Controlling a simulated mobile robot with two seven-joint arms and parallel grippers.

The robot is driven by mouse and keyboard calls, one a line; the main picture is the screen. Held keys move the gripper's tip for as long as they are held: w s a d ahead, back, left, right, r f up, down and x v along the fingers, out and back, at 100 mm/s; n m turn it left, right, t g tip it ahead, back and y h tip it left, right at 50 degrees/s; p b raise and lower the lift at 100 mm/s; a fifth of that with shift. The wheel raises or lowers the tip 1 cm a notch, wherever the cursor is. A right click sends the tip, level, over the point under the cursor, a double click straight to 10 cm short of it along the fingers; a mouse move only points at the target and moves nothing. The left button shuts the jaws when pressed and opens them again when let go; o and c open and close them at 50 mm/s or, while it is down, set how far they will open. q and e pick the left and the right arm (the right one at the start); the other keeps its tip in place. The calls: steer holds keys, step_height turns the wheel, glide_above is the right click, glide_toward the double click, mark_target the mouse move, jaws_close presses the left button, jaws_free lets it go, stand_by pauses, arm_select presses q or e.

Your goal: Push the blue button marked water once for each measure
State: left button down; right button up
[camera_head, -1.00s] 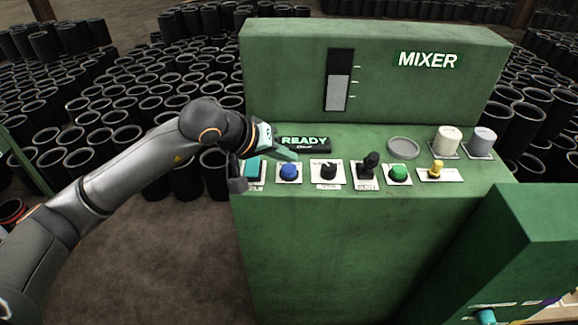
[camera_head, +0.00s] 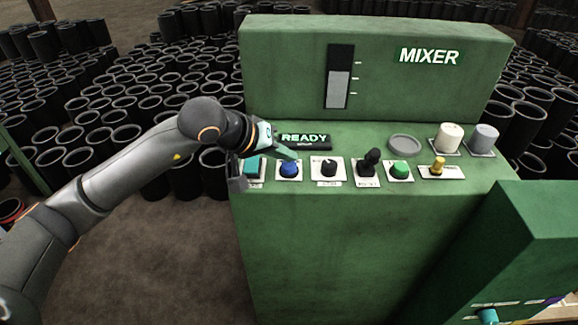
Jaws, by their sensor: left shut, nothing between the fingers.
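The green mixer (camera_head: 290,250) has a row of controls on its ledge. The blue button (camera_head: 289,170) sits on a white plate, second from the left; its label is too small to read. My left gripper (camera_head: 289,155) is shut and empty, its teal fingertips right at the top of the blue button and hiding its upper edge. I cannot tell whether they touch it or press it down. A display (camera_head: 304,139) reads READY. The upright gauge (camera_head: 338,88) is filled grey to between its upper marks. My right gripper is not in view.
Right of the blue button stand a black knob (camera_head: 328,167), a black lever (camera_head: 369,161), a green button (camera_head: 400,170) and a yellow switch (camera_head: 438,165). A teal control (camera_head: 252,167) is close on the left, partly behind my gripper. Many black sleeves stand behind.

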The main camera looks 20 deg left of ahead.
mark_target(285, 168)
arm_select(q)
steer(key=shift+f+b, duration=0.55)
stand_by(0.9)
steer(key=shift+r, duration=0.1)
steer(key=shift+r+p, duration=0.35)
steer(key=shift+r, duration=0.45)
steer(key=shift+r+p, duration=1.3)
steer(key=shift+r, duration=1.25)
